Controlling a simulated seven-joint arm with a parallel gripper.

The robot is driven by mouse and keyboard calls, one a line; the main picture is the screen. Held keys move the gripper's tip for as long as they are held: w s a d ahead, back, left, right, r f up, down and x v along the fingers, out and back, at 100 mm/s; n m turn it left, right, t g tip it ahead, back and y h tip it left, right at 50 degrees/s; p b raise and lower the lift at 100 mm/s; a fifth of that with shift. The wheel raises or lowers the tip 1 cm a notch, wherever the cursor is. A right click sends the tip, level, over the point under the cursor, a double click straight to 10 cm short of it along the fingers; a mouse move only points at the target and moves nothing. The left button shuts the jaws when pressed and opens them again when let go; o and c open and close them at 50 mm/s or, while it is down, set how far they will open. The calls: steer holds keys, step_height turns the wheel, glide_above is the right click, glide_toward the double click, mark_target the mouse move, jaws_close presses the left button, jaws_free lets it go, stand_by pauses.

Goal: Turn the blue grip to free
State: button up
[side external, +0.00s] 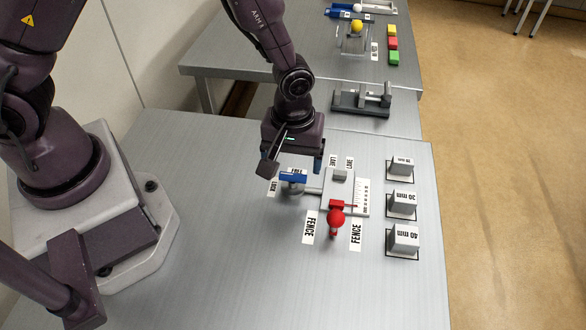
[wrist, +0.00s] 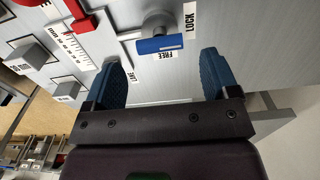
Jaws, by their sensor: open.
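The blue grip (side external: 293,178) is a short bar on a round grey shaft at the left of the grey fixture. In the wrist view the blue grip (wrist: 160,44) lies crosswise. My gripper (side external: 298,164) is above the grip in the side view. In the wrist view my gripper (wrist: 160,58) is open, with one blue finger on each side of the grip and visible gaps to it. I cannot tell the height gap.
The fixture's plate (side external: 338,188) carries a scale and a red ball lever (side external: 336,218) beside FENCE labels. Several marked grey blocks (side external: 402,205) stand along the right edge. A black-based device (side external: 361,100) stands behind. The front of the table is clear.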

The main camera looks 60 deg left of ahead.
mark_target(293, 174)
steer(key=shift+f, duration=1.9)
steer(key=c, duration=0.9)
